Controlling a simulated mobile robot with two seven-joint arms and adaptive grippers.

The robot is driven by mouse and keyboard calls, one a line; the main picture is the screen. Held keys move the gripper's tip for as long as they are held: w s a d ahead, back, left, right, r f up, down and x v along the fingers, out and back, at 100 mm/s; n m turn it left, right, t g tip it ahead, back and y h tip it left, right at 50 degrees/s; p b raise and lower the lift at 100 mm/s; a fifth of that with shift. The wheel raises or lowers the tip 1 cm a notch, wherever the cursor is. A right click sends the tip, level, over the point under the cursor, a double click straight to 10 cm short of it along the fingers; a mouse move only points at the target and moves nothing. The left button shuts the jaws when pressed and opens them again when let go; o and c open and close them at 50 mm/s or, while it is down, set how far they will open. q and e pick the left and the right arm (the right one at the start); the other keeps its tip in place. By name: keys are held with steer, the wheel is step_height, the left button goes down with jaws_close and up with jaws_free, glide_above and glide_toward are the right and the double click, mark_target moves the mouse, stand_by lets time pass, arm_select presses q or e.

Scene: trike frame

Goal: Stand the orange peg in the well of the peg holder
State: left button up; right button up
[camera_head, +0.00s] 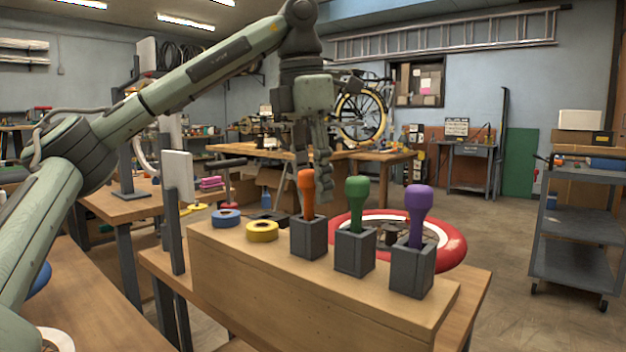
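The orange peg (307,192) stands upright, its lower end in the grey square block at the left of the row (309,240), which looks like a peg holder. Its wide head is up. A green peg (357,203) and a purple peg (417,214) stand upright in two like blocks to the right. My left gripper (317,185) points down just behind and beside the orange peg's head. The head hides part of the fingers, so contact and opening are unclear. My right gripper is not in view.
The blocks stand on a raised wooden box (290,285), with a yellow ring (262,231) and a blue ring (226,218) at its left end. A red-rimmed wheel (452,243) lies behind the blocks. A grey cart (576,220) stands at the right.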

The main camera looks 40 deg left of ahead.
arm_select(q)
steer(key=shift+o, duration=0.6)
step_height(320, 180, up, 12)
steer(key=s, duration=0.1)
steer(key=shift+s+a, duration=0.15)
steer(key=shift+a, duration=0.15)
steer(key=shift+f, duration=0.1)
